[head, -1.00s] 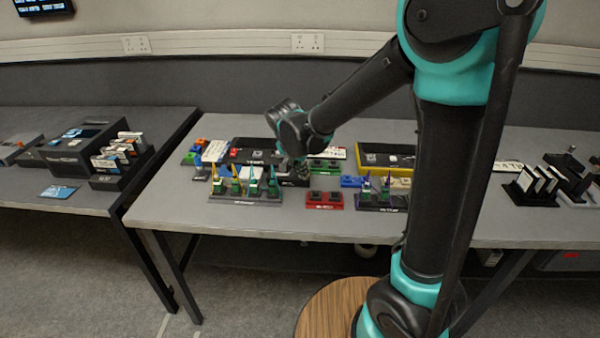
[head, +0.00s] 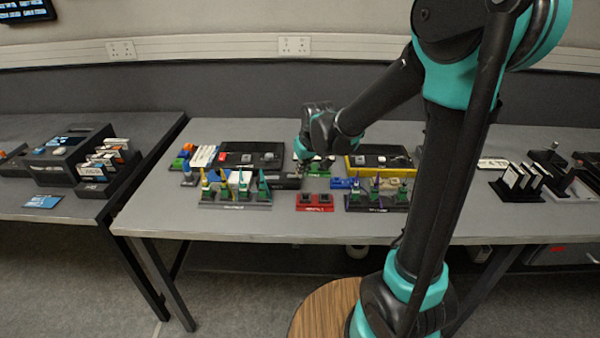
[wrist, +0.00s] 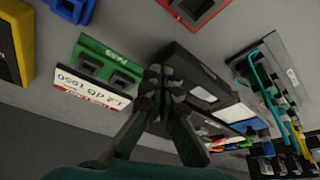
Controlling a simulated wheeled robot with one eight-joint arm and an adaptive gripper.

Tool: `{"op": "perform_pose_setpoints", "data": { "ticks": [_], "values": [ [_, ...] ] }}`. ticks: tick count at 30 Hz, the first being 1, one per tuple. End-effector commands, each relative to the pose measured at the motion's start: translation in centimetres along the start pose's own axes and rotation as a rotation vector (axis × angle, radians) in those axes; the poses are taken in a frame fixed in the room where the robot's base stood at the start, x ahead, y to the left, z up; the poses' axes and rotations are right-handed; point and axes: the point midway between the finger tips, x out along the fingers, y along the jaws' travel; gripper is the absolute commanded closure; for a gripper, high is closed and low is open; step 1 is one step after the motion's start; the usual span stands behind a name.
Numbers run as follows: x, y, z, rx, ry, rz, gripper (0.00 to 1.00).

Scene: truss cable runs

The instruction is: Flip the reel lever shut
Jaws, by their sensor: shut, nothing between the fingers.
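No reel or lever can be made out for certain in either view. My gripper (wrist: 158,78) is shut and empty, its fingertips together in the wrist view. It points at a long black box (wrist: 188,68) with pale panels on top; whether it touches the box is not clear. A green two-socket block (wrist: 110,68) with a white printed label (wrist: 92,92) lies left of the fingers. In the head view my gripper (head: 306,166) is low over the middle of the table, at the right end of the black box (head: 285,181), its tips hard to make out.
A red two-socket block (head: 315,202) stands in front of my gripper. Racks of upright coloured pieces stand to the front left (head: 235,203) and front right (head: 376,202). A black tray (head: 236,158) and a yellow-edged tray (head: 350,170) lie behind. The table's front strip is clear.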

Motion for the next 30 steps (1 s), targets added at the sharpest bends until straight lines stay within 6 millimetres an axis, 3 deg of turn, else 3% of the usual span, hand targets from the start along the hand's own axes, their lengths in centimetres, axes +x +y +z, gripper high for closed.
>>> {"op": "perform_pose_setpoints", "data": {
  "ticks": [14, 30],
  "values": [
    [0.6, 1.3, -1.5, -0.388, -0.001, -0.155, 1.0],
    [0.8, 0.3, -1.9, -0.383, -0.001, -0.152, 1.0]
  ]
}}
